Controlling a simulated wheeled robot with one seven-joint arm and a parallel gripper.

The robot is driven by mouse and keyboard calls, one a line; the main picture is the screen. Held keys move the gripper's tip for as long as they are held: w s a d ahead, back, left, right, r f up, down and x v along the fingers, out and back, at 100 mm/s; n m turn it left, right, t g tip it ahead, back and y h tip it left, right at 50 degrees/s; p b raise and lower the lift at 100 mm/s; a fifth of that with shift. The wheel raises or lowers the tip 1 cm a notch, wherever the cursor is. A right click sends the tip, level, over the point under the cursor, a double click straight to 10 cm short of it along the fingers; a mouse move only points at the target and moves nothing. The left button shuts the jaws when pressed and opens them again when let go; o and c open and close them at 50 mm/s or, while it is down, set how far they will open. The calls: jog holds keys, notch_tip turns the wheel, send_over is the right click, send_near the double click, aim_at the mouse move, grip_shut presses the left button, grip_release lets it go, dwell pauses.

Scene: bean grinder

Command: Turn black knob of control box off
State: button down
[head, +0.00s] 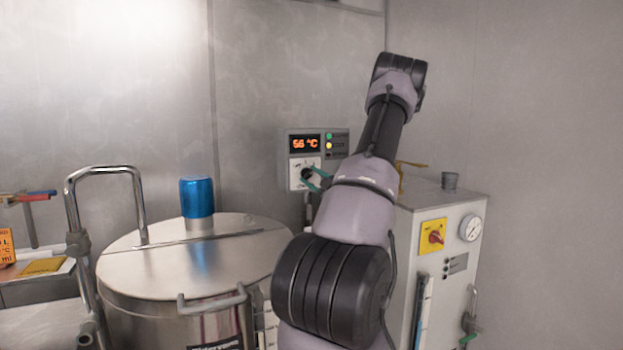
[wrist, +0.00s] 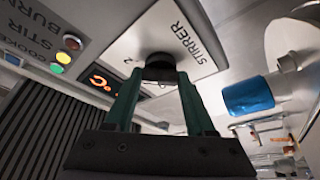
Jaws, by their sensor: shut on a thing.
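The control box (head: 330,147) is on the back wall, with an orange display reading 56 °C and a white knob panel below it. The black knob (head: 305,173) is on that panel. In the wrist view the black knob (wrist: 159,68) sits on the plate marked "STIRRER". My gripper (head: 316,180) reaches the knob from the right, its green fingers shut on the knob's sides. In the wrist view my gripper (wrist: 157,82) has one finger on each side of the knob. The fingers partly hide the knob, so I cannot read its setting.
A steel drum (head: 190,265) with a blue cap (head: 197,197) stands below left of the box. A grey cabinet (head: 455,260) with a red switch (head: 436,237) and a gauge (head: 471,228) is at right. A metal rail (head: 105,170) rises at left.

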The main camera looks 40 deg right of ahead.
jog(key=shift+n, duration=0.3)
jog(key=n+g, duration=0.1)
jog(key=n, duration=0.1)
jog(key=n+y, duration=0.1)
jog(key=n, duration=0.1)
jog(key=shift+r+n+g+y, duration=0.1)
jog(key=shift+n+g+y, duration=0.2)
jog(key=shift+n+g, duration=0.1)
jog(key=n+g, duration=0.1)
jog(key=n, duration=0.3)
jog(key=shift+r+n+g, duration=0.1)
jog(key=shift+n+g, duration=0.2)
jog(key=shift+g, duration=0.1)
jog(key=n, duration=0.2)
jog(key=n+g, duration=0.1)
jog(key=n, duration=0.1)
jog(key=shift+r+g+h, duration=0.1)
jog(key=shift+g+h, duration=0.2)
jog(key=shift+h, duration=0.1)
jog(key=shift+n+g+h, duration=0.6)
jog(key=shift+n, duration=0.9)
jog(key=shift+c, duration=1.2)
grip_release()
jog(key=shift+r, duration=0.1)
